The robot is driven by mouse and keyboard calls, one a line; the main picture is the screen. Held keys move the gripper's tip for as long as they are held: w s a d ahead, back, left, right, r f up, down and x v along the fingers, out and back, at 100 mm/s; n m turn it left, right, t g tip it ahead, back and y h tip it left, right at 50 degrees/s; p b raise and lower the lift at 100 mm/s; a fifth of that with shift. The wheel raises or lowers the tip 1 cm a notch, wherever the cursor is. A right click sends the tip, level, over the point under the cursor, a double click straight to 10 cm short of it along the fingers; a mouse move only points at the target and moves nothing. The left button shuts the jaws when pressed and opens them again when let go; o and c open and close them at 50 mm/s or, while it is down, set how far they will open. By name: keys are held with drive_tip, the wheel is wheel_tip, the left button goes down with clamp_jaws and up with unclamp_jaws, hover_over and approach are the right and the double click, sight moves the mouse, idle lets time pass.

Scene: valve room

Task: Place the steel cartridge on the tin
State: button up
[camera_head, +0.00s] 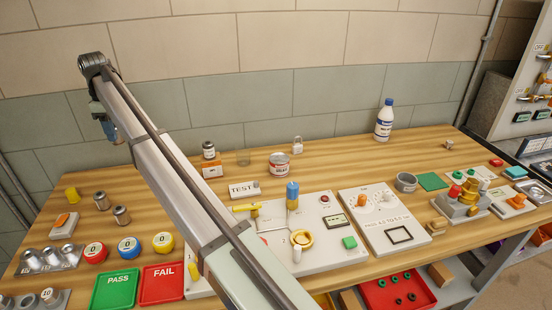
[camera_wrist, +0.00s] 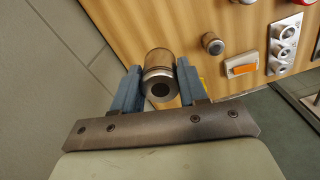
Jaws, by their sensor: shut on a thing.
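My gripper (camera_wrist: 158,88) is shut on a steel cartridge (camera_wrist: 157,60), a ribbed metal cylinder with a dark hole in the end facing the wrist camera. The blue fingers lie on either side of it. The tin (camera_head: 279,164), with a red and white label, stands upright at the back middle of the bench, well right of my gripper.
My arm crosses the middle.

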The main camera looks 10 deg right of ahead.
wheel_tip(320, 180, up, 4)
drive_tip(key=shift+w+f, duration=0.1)
drive_tip(key=shift+f, duration=0.05)
drive_tip(key=w+d, duration=0.2)
drive_tip(key=d, duration=2.6)
drive_tip(key=n, duration=0.1)
hover_over(280, 158)
wheel_tip(280, 158, down, 4)
drive_tip(key=shift+f, duration=5.55)
drive_tip(key=o, duration=1.3)
drive_tip(key=shift+f, duration=0.15)
drive_tip(key=shift+c, duration=0.2)
